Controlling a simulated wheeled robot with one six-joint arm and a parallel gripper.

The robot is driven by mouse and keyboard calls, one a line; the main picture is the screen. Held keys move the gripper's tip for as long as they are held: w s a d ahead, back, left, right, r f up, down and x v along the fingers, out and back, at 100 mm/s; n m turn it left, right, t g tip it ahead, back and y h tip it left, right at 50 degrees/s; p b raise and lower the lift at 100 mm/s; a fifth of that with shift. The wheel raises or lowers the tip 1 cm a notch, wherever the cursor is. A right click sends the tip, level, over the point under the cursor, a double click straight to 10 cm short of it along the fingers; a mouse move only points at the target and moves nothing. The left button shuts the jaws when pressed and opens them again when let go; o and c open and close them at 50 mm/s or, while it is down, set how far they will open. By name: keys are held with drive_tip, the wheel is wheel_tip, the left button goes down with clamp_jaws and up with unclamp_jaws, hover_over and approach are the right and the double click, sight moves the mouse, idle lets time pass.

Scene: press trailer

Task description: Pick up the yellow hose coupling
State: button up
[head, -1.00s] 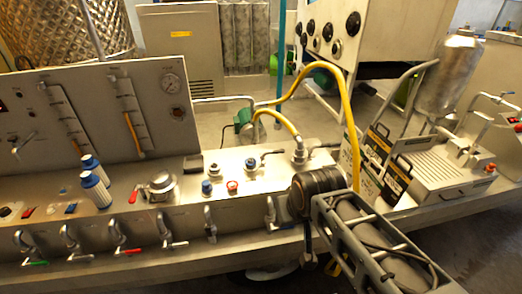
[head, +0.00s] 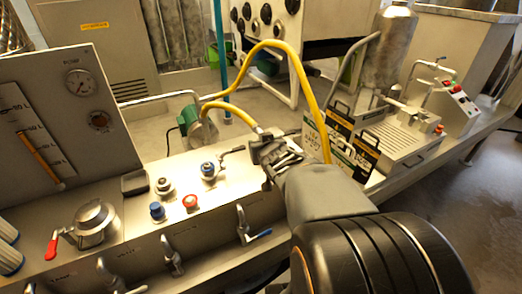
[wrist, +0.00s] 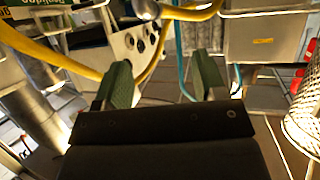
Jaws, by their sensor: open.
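The yellow hose (head: 297,62) arches over the deck behind the steel panel. Yellow hose (wrist: 152,62) passes beyond the fingers there, and a rounded silver part (wrist: 145,9) shows at the top edge.
Blue and red knobs (head: 190,201) and levered valves (head: 245,225) stand on the panel left of my arm. A green pump (head: 197,130) stands behind. Dark boxes (head: 350,143) and a ribbed steel unit (head: 402,140) are to the right.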

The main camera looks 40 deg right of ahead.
sight(258, 134)
drive_tip(key=d+f+t+y+b, duration=0.2)
drive_tip(key=d+f+t+b, duration=0.2)
drive_tip(key=d+f, duration=0.15)
drive_tip(key=shift+t+y, duration=0.5)
drive_tip(key=shift+t, duration=0.2)
drive_tip(key=shift+w+d+f+p, duration=0.15)
drive_tip(key=shift+w+d, duration=0.35)
drive_tip(key=shift+w, duration=1.7)
drive_tip(key=shift+w+d+p, duration=0.3)
drive_tip(key=shift+w+d, duration=0.15)
drive_tip(key=shift+w, duration=1.8)
drive_tip(key=shift+w+d+f+p, duration=0.15)
drive_tip(key=shift+w+d, duration=0.35)
drive_tip(key=shift+w, duration=1.7)
drive_tip(key=shift+c, duration=0.4)
drive_tip(key=shift+r, duration=0.1)
clamp_jaws()
